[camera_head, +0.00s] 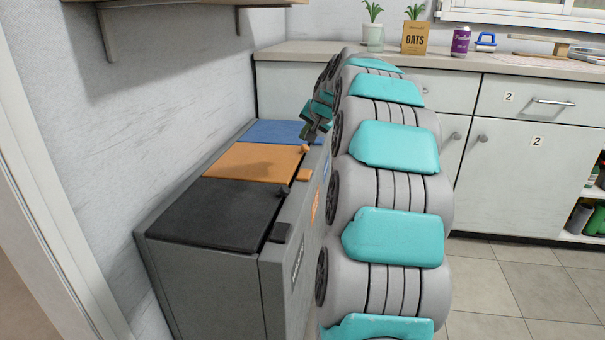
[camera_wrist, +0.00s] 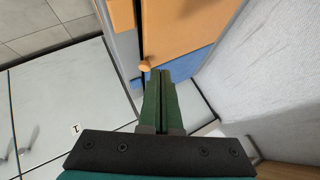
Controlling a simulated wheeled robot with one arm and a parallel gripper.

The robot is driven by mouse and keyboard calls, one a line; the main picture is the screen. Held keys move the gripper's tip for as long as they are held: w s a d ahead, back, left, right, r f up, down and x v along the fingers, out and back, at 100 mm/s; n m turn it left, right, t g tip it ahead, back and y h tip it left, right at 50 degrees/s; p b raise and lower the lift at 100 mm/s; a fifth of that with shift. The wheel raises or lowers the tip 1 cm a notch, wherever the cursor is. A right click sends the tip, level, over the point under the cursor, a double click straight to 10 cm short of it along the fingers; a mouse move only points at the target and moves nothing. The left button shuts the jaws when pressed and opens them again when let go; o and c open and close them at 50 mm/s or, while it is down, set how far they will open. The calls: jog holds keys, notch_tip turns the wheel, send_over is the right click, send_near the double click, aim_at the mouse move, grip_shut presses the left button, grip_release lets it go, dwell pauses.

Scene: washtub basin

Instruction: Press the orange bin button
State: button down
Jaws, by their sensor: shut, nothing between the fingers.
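The bin unit stands against the left wall in the head view, with black, orange and blue lids. The orange lid (camera_head: 252,162) is in the middle and lies closed. The orange button (camera_head: 303,175) is a small tab on the front rim beside it, and an orange knob (camera_head: 306,149) sits at the lid's far front corner. My gripper (camera_head: 308,138) is shut and empty, above the front edge by the blue lid. In the wrist view my fingertips (camera_wrist: 160,73) are close to the orange knob (camera_wrist: 145,65); the orange button (camera_wrist: 121,14) shows at the top.
The black lid (camera_head: 220,213) is nearest and the blue lid (camera_head: 283,132) farthest. A grey counter (camera_head: 440,63) with a plant, an oats box (camera_head: 415,38) and a purple can (camera_head: 460,42) runs along the back. A shelf (camera_head: 190,4) hangs above the bins. Tiled floor is clear at right.

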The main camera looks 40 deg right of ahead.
jog(key=shift+f, duration=0.1)
jog(key=b, duration=0.4)
send_over(305, 175)
notch_tip(305, 175, down, 7)
jog(key=shift+f+b, duration=0.4)
jog(key=shift+f, duration=0.45)
jog(key=shift+f, duration=0.15)
dwell(1.2)
jog(key=shift+f, duration=0.25)
jog(key=shift+s+f, duration=0.1)
jog(key=shift+f, duration=0.45)
dwell(0.8)
jog(key=shift+r, duration=0.1)
jog(key=shift+r+p, duration=0.4)
jog(key=shift+r, duration=0.5)
